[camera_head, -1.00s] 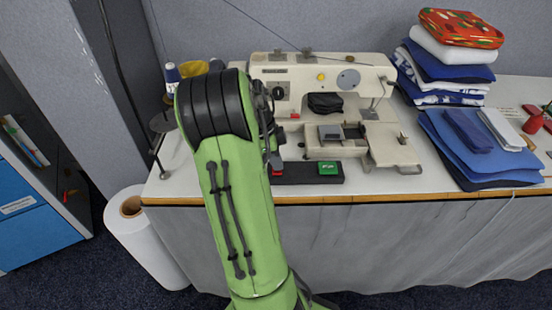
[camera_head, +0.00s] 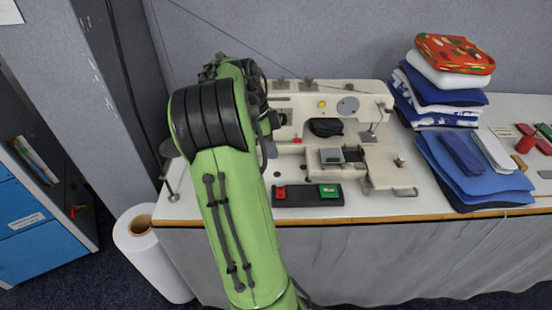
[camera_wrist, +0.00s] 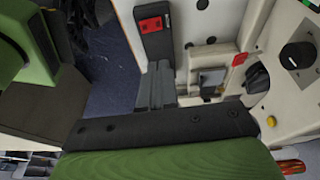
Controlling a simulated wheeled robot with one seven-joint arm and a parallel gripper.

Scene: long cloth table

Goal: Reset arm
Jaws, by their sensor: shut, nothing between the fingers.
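My green and black arm reaches up from the bottom of the head view and covers the left part of the table. My gripper is hidden behind it there. In the wrist view my gripper (camera_wrist: 160,68) shows as two grey fingers side by side, shut and empty. Past the fingertips are the black switch box (camera_wrist: 156,38) with its red button and the cream sewing machine (camera_wrist: 262,100). In the head view the sewing machine (camera_head: 350,104) stands behind the switch box (camera_head: 308,198). I cannot tell how far the fingers are from either.
A stack of folded cloths (camera_head: 440,100) stands right of the machine, with blue folded cloths (camera_head: 478,186) in front. A white roll (camera_head: 150,258) stands on the floor at left. The grey partition wall (camera_head: 350,35) is behind the table. A blue cabinet (camera_head: 25,235) stands far left.

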